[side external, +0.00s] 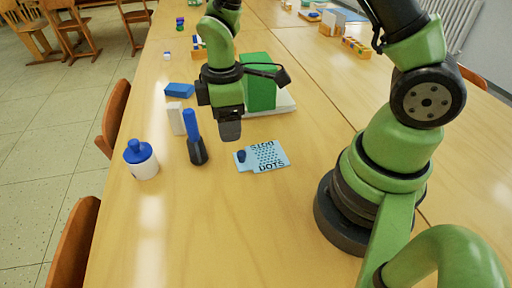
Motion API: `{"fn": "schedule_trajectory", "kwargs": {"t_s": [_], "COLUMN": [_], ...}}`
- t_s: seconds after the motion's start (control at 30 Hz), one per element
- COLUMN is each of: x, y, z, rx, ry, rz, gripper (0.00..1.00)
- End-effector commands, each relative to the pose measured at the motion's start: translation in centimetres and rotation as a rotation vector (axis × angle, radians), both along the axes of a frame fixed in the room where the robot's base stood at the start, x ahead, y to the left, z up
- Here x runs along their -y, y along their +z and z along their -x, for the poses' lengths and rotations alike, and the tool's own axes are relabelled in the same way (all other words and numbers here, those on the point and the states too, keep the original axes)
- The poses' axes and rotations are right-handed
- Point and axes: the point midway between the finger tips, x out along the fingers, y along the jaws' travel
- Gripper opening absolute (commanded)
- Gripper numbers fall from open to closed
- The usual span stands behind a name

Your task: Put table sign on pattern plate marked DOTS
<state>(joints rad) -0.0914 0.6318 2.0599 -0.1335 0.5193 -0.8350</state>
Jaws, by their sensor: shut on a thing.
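The pattern plate marked DOTS (268,154) is a light blue plate flat on the table, with a dotted pattern and lettering along two edges. A small dark blue knob (241,156) sits at its left end. My gripper (230,130) points down above the table, just behind and left of the plate, and is apart from it. It is shut on the table sign, which the dark jaws hide almost wholly, so its shape and tilt cannot be told.
Left of the gripper stand a blue-and-black marker-like object (195,138), a white block (176,118) and a white bottle with a blue cap (141,159). A blue block (179,90) lies farther back. A green block (259,84) stands behind the gripper. The table front is clear.

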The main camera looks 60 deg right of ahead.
Motion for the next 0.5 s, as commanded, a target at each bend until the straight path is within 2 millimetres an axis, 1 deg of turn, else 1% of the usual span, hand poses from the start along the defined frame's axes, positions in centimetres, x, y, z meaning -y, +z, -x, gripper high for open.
{"fn": "schedule_trajectory", "kwargs": {"t_s": [0.03,0.1,0.2,0.27,0.37,0.5], "x": [1.8,3.5,5.1,5.7,6.1,6.1], "y": [0.1,0.2,0.3,0.3,-0.5,-3.0], "z": [1.0,2.2,3.6,4.1,4.6,4.8], "rx": [-0.001,-0.002,0.001,0.000,-0.003,-0.008], "ry": [-0.013,-0.015,-0.014,-0.014,-0.011,-0.010], "rz": [0.000,-0.001,-0.001,-0.001,-0.001,-0.002], "gripper": [0.41,0.41,0.41,0.41,0.41,0.41]}}
